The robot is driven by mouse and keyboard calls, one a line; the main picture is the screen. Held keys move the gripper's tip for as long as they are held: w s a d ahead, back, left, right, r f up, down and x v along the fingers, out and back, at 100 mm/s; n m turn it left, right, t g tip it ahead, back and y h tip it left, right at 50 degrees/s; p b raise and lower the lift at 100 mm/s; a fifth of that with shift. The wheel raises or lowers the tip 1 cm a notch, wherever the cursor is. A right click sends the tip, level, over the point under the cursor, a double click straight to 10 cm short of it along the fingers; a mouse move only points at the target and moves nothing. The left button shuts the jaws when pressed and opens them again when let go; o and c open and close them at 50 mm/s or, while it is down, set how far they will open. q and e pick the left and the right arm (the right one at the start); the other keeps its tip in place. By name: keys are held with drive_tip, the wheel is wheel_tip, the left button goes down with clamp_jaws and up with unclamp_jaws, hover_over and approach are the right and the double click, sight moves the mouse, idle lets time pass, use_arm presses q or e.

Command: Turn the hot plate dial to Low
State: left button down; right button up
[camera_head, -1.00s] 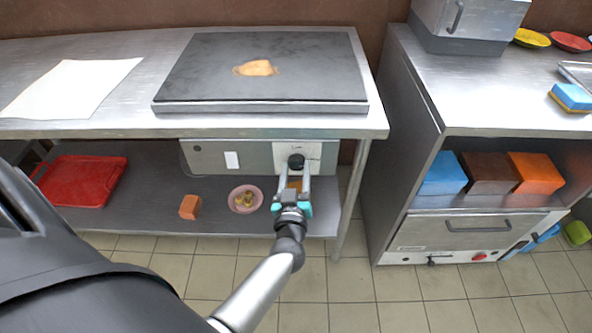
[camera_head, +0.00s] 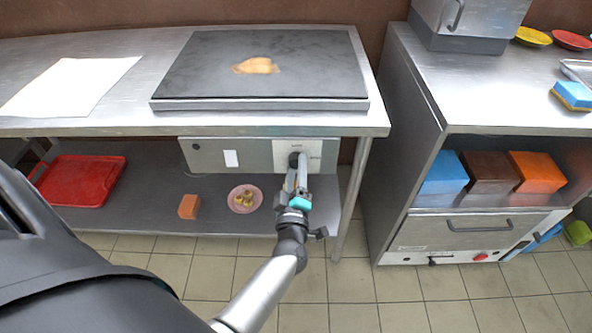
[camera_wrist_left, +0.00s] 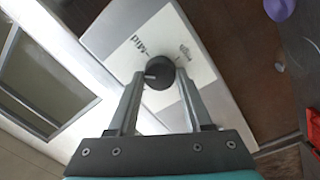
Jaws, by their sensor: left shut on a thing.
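The hot plate (camera_head: 200,75) is a dark slab on the steel counter with a tan patch on top. Its control panel hangs under the counter's front edge, with a white label (camera_head: 313,148) around a round black dial (camera_head: 293,160). My left gripper (camera_head: 297,170) is shut on the dial, partly covering it. In the left wrist view, the dial (camera_wrist_left: 159,70) sits between the fingertips of the gripper (camera_wrist_left: 159,76). A pale mark shows on the dial's left side there. The label reads "Mid" beside it; another word is too blurred to read. My right gripper is out of view.
The lower shelf holds a red tray (camera_head: 80,184), an orange block (camera_head: 189,207) and a pink plate (camera_head: 245,209) with yellow pieces. A steel cabinet (camera_head: 395,160) stands to the right across a floor gap. White paper (camera_head: 70,85) lies on the counter.

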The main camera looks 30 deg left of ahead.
use_arm(q)
drive_tip(key=n+b, duration=0.2)
drive_tip(key=n, duration=0.7)
drive_tip(key=shift+d+f+y, duration=0.1)
drive_tip(key=shift+y, duration=0.2)
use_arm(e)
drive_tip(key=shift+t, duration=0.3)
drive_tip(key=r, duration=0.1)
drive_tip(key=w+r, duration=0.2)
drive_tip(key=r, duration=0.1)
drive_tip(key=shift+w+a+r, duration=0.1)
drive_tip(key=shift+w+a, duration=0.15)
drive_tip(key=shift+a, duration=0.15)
use_arm(q)
drive_tip(key=shift+n, duration=0.3)
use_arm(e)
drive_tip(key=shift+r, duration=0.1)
use_arm(q)
drive_tip(key=shift+c, duration=1.6)
unclamp_jaws()
